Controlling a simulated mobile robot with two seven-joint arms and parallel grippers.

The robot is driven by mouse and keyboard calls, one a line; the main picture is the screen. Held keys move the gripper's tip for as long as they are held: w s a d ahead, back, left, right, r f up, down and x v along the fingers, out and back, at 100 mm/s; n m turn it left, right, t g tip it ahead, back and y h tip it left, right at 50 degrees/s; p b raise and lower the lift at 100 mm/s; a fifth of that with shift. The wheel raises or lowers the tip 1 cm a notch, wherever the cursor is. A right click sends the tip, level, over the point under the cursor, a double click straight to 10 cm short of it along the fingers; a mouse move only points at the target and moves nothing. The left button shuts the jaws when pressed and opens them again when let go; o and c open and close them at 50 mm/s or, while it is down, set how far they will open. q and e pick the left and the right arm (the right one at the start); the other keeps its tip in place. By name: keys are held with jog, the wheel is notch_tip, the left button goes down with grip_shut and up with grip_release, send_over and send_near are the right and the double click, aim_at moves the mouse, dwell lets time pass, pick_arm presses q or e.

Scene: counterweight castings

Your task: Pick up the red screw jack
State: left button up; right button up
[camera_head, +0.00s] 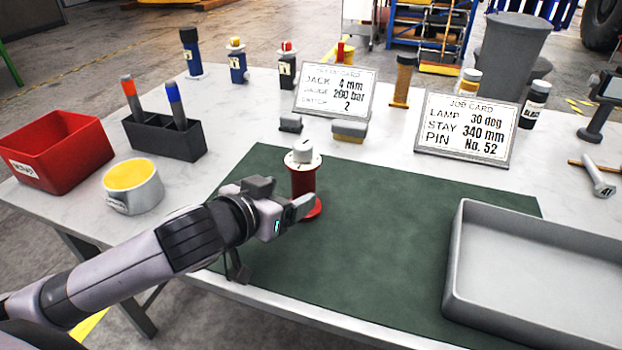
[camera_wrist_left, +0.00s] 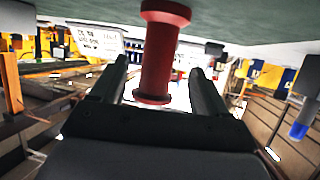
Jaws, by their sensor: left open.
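The red screw jack (camera_head: 303,182) stands upright on the green mat (camera_head: 385,235), with a pale grey cap on top and a round red base. My left gripper (camera_head: 284,198) is open beside the jack, on its near-left side. In the left wrist view the picture is inverted, and the jack's red body (camera_wrist_left: 158,58) shows between the two dark fingers (camera_wrist_left: 160,72). A gap shows on both sides, so neither finger seems to touch it. Part of the jack's lower body is hidden by a finger in the head view. My right gripper is not in view.
A grey tray (camera_head: 452,275) lies at the right. A red bin (camera_head: 75,165), a tin with yellow contents (camera_head: 133,200) and a black marker holder (camera_head: 165,143) stand left. Two cards and small blocks stand behind the jack. The mat's middle is clear.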

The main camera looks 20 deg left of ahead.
aim_at(297, 187)
pick_arm(q)
jog(key=shift+x, duration=3.25)
jog(key=shift+d+r, duration=0.1)
jog(key=c, duration=1.2)
jog(key=shift+r, duration=0.1)
grip_shut()
jog(key=shift+r, duration=0.1)
